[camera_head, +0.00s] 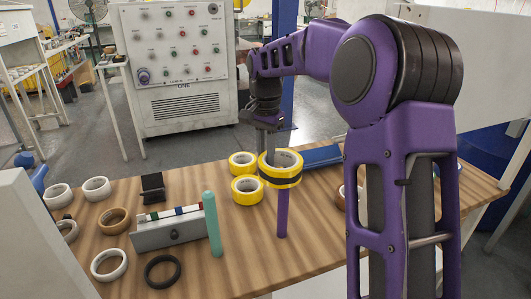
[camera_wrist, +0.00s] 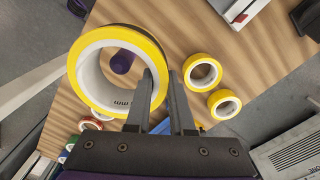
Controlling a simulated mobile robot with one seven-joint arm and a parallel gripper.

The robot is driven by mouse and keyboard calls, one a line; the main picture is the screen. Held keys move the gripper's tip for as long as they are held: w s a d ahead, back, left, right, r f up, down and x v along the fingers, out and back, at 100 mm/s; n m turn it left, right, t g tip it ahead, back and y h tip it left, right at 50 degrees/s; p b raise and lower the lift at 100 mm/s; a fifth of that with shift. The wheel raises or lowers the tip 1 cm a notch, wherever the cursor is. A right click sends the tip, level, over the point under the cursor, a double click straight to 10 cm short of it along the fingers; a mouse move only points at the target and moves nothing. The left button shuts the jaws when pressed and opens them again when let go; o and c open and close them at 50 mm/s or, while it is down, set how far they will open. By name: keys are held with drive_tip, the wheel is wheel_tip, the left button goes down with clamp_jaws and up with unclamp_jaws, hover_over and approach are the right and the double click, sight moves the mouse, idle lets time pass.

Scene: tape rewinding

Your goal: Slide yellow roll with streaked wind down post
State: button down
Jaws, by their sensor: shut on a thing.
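The yellow roll with a dark streaked band (camera_head: 280,178) is in my gripper, raised above the table; it also shows large in the wrist view (camera_wrist: 88,52). My gripper (camera_wrist: 162,78) is shut on its wall, one finger inside the ring and one outside. A purple post (camera_head: 282,215) stands upright under the roll.
Two plain yellow rolls (camera_head: 243,162) (camera_head: 247,189) lie behind and left of the purple post. A teal post (camera_head: 212,225) stands to the left, beside a grey block (camera_head: 168,232). White, tan and black rings lie farther left. A blue object (camera_head: 322,156) lies behind right.

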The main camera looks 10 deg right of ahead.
wheel_tip(320, 180, down, 8)
drive_tip(key=b, duration=0.3)
drive_tip(key=shift+b, duration=0.4)
drive_tip(key=shift+f, duration=0.1)
drive_tip(key=c, duration=0.7)
unclamp_jaws()
wheel_tip(320, 180, up, 17)
drive_tip(key=p, duration=0.4)
drive_tip(key=shift+r, duration=0.2)
